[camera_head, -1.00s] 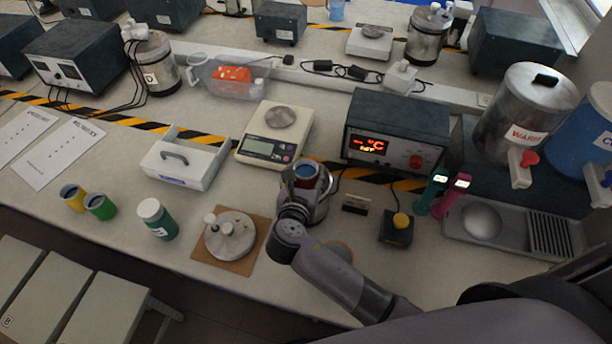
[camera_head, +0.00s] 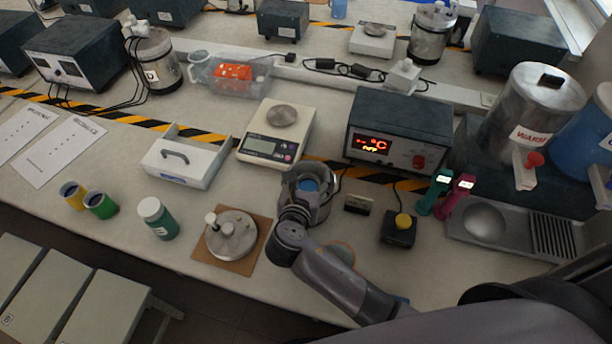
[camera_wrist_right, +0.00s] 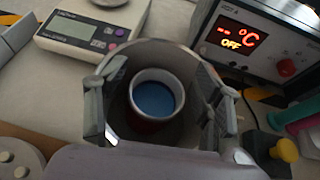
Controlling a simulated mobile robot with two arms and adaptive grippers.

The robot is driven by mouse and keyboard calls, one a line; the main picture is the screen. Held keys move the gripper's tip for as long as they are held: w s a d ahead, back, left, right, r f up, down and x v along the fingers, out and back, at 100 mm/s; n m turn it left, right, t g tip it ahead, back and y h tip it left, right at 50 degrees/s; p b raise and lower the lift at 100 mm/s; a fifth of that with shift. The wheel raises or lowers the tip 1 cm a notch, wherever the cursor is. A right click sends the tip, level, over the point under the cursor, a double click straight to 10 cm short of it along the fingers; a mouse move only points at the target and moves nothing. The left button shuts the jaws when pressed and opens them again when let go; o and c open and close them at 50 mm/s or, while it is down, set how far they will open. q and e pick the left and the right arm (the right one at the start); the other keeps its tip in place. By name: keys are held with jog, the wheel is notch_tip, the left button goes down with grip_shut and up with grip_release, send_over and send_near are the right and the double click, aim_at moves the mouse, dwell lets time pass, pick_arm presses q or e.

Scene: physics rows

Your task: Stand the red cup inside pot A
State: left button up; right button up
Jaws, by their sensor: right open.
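The red cup (camera_wrist_right: 154,98) has a pale rim and a blue inside, with a little red wall showing. It sits inside the metal pot (camera_wrist_right: 180,52), which I take as pot A, and looks about upright; its base is hidden. In the head view the blue inside of the cup (camera_head: 308,186) shows within the pot (camera_head: 324,212). My right gripper (camera_wrist_right: 158,108) is open, its fingers on either side of the cup and apart from it. In the head view my right gripper (camera_head: 303,200) covers part of the pot. My left gripper is not in view.
A lid (camera_head: 231,236) lies on a brown board left of the pot. A scale (camera_head: 265,150) and a controller box (camera_head: 398,135) stand behind. A yellow-button box (camera_head: 398,232) is to the right.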

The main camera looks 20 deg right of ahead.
jog(key=b+v, duration=0.1)
jog(key=v, duration=1)
jog(key=shift+r, duration=0.15)
jog(key=shift+s, duration=0.1)
